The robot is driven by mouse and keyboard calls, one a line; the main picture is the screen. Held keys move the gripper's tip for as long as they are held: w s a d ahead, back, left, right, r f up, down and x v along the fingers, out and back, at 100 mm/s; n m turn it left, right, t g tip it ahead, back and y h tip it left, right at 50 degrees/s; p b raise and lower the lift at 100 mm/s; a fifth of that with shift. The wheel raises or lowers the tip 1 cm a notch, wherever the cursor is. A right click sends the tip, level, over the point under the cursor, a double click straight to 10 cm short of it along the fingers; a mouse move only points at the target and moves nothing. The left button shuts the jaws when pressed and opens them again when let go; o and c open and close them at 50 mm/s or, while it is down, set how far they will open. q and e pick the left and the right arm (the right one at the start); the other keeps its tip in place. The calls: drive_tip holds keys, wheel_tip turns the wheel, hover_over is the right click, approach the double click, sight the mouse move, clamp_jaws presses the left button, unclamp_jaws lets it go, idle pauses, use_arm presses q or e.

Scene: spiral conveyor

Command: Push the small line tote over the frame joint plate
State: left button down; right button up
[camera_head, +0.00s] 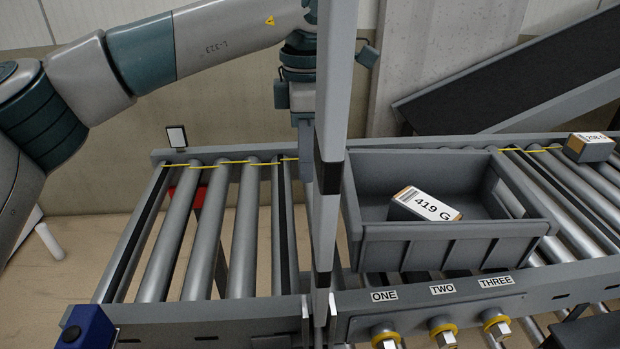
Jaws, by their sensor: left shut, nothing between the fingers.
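The grey small line tote (450,243) sits upright on the rollers of the right conveyor section, holding a white-and-brown box labelled "419 G" (424,205). Its left end is next to a grey upright post (336,90). My left gripper (306,172) points down at the far side of the rollers, left of the tote and partly behind the post. It is shut and empty; whether it touches the tote is hidden. The frame joint (318,312) between the two sections lies at the post's foot; I cannot make out a separate plate. My right gripper is not in view.
The left section's rollers (190,240) are bare. A small box (590,147) lies on the right section's far end. A panel (430,297) marked ONE, TWO, THREE with yellow-ringed knobs is on the front rail. A dark inclined belt (520,80) rises behind. A blue block (88,328) stands at lower left.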

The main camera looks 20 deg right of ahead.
use_arm(q)
wheel_tip(320, 180, up, 7)
drive_tip(key=shift+s+d, duration=0.15)
drive_tip(key=shift+d, duration=0.1)
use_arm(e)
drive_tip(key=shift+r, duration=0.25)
use_arm(q)
drive_tip(key=shift+f, duration=0.1)
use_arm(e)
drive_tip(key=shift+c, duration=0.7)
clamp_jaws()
use_arm(q)
drive_tip(key=shift+a, duration=0.1)
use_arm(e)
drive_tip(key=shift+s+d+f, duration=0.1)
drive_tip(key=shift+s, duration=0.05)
